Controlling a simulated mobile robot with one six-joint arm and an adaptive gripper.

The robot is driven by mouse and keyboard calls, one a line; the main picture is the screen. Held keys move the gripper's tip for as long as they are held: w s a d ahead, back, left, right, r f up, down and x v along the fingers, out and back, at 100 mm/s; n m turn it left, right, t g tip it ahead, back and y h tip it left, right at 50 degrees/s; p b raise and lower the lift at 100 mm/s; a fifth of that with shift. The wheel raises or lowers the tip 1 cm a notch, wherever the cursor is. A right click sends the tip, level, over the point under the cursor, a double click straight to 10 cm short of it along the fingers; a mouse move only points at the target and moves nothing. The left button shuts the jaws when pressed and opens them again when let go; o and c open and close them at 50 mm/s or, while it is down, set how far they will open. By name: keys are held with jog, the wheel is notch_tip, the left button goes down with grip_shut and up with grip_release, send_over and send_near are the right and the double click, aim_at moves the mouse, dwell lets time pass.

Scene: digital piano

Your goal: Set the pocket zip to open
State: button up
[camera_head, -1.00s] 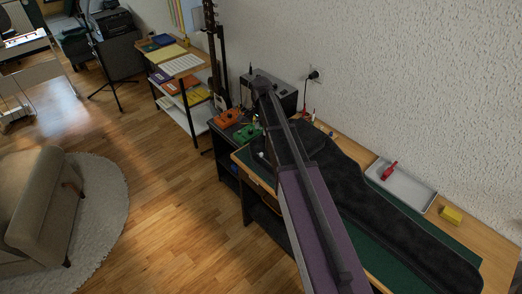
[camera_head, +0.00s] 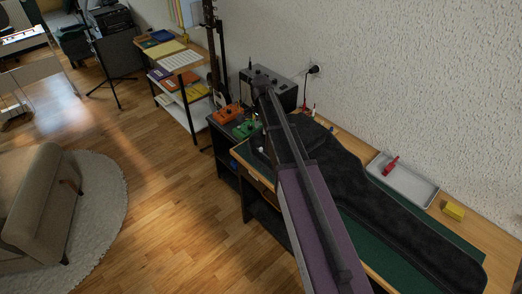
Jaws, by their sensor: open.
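A long black padded bag (camera_head: 395,213) lies on the green mat (camera_head: 375,243) along the workbench, its wide end at the back left and its narrow end at the front right. Its pocket and zip cannot be made out. My arm crosses in front of the bag's left part and hides some of it. My gripper cannot be made out; the far end of my arm is dark and hides what is behind it.
A grey tray (camera_head: 421,191) with a red tool (camera_head: 390,165) stands behind the bag by the wall. A yellow block (camera_head: 453,210) is to its right. An orange pedal (camera_head: 227,114), a green pedal (camera_head: 246,130) and a dark amplifier (camera_head: 280,92) stand at the back left.

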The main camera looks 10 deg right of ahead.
aim_at(261, 149)
jog(key=shift+f+b, duration=5.45)
jog(key=shift+f, duration=0.3)
jog(key=shift+c, duration=0.2)
grip_shut()
